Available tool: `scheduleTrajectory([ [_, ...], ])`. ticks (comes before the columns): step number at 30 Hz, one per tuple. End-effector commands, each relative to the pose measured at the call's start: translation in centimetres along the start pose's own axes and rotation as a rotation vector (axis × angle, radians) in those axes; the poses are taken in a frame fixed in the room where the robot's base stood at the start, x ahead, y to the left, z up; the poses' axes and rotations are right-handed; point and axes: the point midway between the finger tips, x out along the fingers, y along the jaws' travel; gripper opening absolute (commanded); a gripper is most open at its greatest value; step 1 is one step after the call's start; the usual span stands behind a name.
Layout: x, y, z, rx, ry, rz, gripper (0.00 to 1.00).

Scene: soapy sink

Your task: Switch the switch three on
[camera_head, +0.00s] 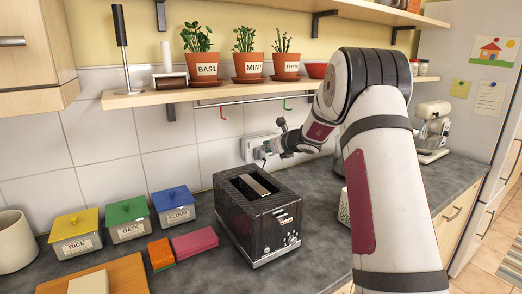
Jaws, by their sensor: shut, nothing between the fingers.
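A white switch plate (248,145) is on the tiled wall behind the black toaster. It is small in this view, and the separate switches, their numbers and their positions cannot be read. My gripper (266,149) is shut and empty. Its fingertips are in front of the right part of the plate and hide some of it. I cannot tell whether they touch a switch.
The black toaster (259,215) stands below my gripper. A shelf (225,93) with several potted herbs and a hook rail (255,99) are above it. Lidded boxes (128,232), coloured sponges (194,243) and a wooden board (122,277) are at the left. A stand mixer (433,125) is at the right.

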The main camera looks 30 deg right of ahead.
Motion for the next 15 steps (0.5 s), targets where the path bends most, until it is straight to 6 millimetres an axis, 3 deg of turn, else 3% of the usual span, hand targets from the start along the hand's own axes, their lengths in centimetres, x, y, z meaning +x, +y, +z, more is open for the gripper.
scheduleTrajectory([
  [6,-2.7,0.0,0.0,0.0,0.0,0.0,0.0],
  [15,-3.4,0.0,0.0,0.0,0.0,-0.001,0.0],
])
